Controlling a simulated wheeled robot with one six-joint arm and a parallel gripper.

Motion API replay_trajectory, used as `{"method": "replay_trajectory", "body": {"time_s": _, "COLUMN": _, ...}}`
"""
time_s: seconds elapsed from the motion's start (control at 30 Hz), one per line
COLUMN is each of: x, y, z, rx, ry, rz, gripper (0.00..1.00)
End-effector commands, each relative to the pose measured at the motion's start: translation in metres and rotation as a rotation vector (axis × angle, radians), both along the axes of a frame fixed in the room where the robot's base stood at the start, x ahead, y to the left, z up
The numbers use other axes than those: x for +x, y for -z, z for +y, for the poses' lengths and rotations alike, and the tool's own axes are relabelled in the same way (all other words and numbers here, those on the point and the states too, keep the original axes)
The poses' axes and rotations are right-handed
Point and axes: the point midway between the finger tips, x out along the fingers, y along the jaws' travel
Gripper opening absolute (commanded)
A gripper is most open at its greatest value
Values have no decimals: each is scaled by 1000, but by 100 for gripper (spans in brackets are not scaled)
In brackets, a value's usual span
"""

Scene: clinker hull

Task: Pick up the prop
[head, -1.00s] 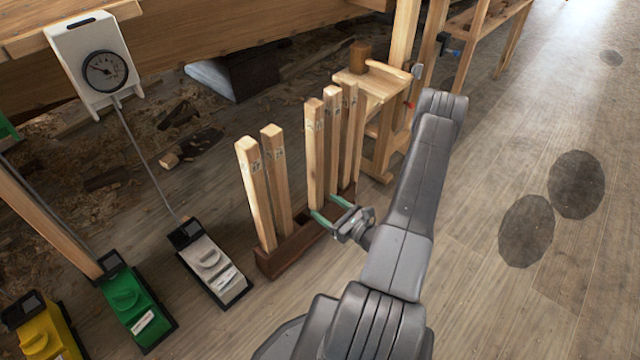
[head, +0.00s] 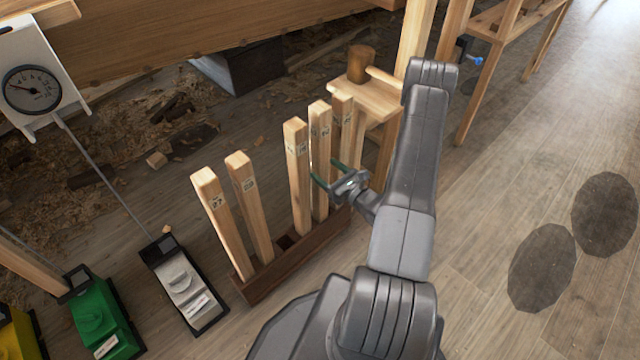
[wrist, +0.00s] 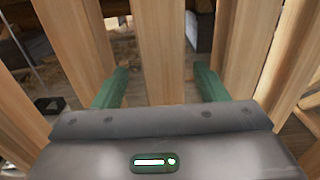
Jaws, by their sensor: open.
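Several pale wooden props stand in a long dark wooden rack (head: 262,284), with dark labels near their tops. Two props (head: 222,222) (head: 250,205) stand at the left end, then a gap, then three more (head: 299,180) (head: 320,130) (head: 343,115). My gripper (head: 329,174) is open and level at the right-hand group, at about mid-height of the second prop there. In the wrist view one prop (wrist: 156,60) stands upright between the two green fingers of my gripper (wrist: 159,84), with room on both sides. I cannot tell how deep it sits between them.
Neighbouring props (wrist: 80,45) stand close on both sides of the fingers. A wooden stand (head: 370,100) with a mallet (head: 361,64) is just behind. Grey (head: 184,285) and green (head: 100,320) boxes lie at left, near a white dial gauge (head: 33,85).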

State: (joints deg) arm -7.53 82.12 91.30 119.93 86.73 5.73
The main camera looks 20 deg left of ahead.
Motion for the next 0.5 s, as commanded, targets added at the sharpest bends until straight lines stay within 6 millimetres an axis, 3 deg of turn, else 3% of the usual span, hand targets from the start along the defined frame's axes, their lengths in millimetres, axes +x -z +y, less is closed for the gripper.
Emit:
{"method": "replay_trajectory", "body": {"time_s": 0.23, "x": 16, "y": 6, "z": 32, "rx": -1, "ry": -3, "rz": -2, "gripper": 66}}
{"method": "replay_trajectory", "body": {"time_s": 0.47, "x": 18, "y": 5, "z": 34, "rx": -1, "ry": -1, "rz": 0, "gripper": 66}}
{"method": "replay_trajectory", "body": {"time_s": 0.5, "x": 18, "y": 5, "z": 34, "rx": -1, "ry": -1, "rz": 0, "gripper": 60}}
